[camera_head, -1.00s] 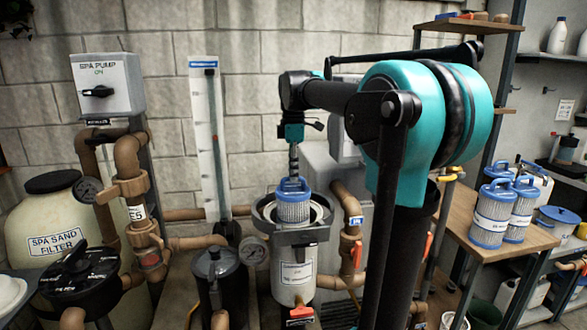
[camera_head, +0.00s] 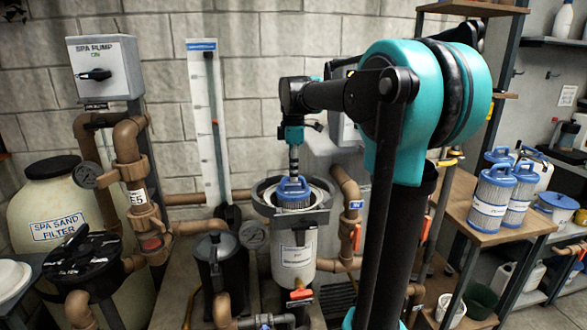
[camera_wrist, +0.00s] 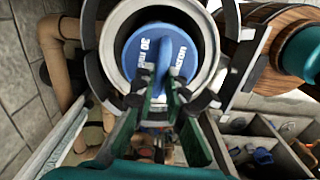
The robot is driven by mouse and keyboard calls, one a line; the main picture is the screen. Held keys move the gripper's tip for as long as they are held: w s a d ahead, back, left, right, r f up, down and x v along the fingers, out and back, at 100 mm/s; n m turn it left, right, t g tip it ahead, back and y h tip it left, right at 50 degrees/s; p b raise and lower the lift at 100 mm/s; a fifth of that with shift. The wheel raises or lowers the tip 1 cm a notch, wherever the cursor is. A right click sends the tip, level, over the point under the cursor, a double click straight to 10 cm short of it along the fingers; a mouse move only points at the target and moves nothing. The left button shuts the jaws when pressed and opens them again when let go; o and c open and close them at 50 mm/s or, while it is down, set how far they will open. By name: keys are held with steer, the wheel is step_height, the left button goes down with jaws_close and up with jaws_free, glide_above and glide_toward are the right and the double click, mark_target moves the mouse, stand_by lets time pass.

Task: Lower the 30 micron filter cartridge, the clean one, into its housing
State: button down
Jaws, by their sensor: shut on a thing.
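The filter cartridge (camera_head: 293,193) has a blue top with a handle and a pale pleated body. It sits partly inside the open top of the grey-white housing (camera_head: 293,258), with its blue top near rim level. In the wrist view the blue cap (camera_wrist: 138,52) reads "30 MI…" and sits within the round housing rim (camera_wrist: 207,78). My gripper (camera_head: 294,175) is above the housing, shut on the cartridge's handle; its fingers also show in the wrist view (camera_wrist: 166,92). The lower part of the cartridge is hidden inside the housing.
Several blue-capped cartridges (camera_head: 492,200) stand on a wooden bench at right. A dark lidded canister (camera_head: 219,270) stands left of the housing. Brown pipes (camera_head: 347,205) run close on its right. A gauge board (camera_head: 209,140) stands behind left.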

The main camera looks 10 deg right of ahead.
mark_target(294, 189)
steer(key=shift+f, duration=3.75)
steer(key=c, duration=1.5)
jaws_free()
steer(key=shift+o, duration=0.3)
steer(key=shift+r, duration=0.1)
steer(key=shift+r, duration=5.95)
